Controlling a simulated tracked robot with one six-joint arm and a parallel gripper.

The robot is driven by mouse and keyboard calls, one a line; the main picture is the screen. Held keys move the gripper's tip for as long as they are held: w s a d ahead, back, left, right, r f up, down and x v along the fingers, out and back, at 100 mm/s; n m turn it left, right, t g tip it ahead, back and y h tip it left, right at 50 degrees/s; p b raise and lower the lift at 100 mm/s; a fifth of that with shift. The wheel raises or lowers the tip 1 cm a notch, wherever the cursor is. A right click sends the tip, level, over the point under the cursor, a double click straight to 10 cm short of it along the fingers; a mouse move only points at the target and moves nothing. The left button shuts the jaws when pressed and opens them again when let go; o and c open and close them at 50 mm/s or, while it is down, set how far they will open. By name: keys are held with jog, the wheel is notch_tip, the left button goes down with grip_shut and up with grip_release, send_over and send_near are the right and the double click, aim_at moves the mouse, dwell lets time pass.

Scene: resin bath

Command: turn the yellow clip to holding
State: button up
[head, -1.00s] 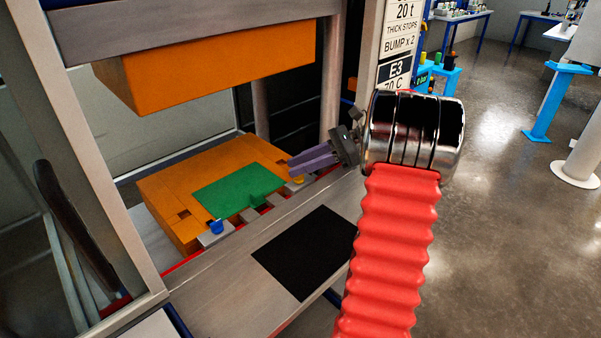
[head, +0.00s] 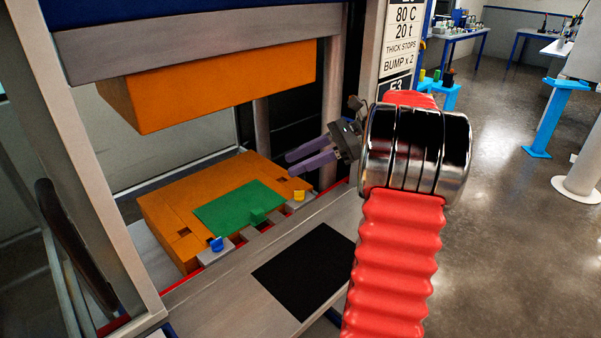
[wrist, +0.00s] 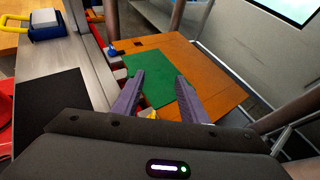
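The yellow clip (head: 299,195) sits on a small grey block at the right front corner of the orange lower platen (head: 160,210). It also shows low between my fingers in the wrist view (wrist: 152,114), partly hidden by the gripper body. My gripper (head: 290,164) has two purple fingers with a clear gap between them. They are empty and apart from the clip, above it and slightly to its left in the head view. In the wrist view the fingers (wrist: 160,77) lie over the green sheet. Which setting the clip is in, I cannot tell.
A green sheet (head: 235,205) lies on the lower platen. A blue clip (head: 216,243) is at its left front corner. The orange upper block (head: 215,85) hangs overhead, and a grey post stands at the right. A black pad (head: 305,270) lies on the front ledge.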

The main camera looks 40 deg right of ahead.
aim_at(300, 198)
jog(key=s+a+n+g+h, duration=0.3)
jog(key=a+n+g+h, duration=0.15)
jog(key=n+h, duration=0.4)
jog(key=r+n+h, duration=0.1)
jog(key=n, duration=0.2)
jog(key=s+r+n+h, duration=0.1)
jog(key=r+n+h, duration=0.1)
jog(key=n, duration=0.1)
jog(key=d+r+n+t+h, duration=0.1)
jog(key=n+h, duration=0.1)
jog(key=n, duration=0.1)
jog(key=shift+s+r, duration=0.3)
jog(key=shift+r, duration=0.1)
jog(key=shift+d+f, duration=0.1)
jog(key=x, duration=1.3)
jog(key=shift+f, duration=0.4)
grip_shut()
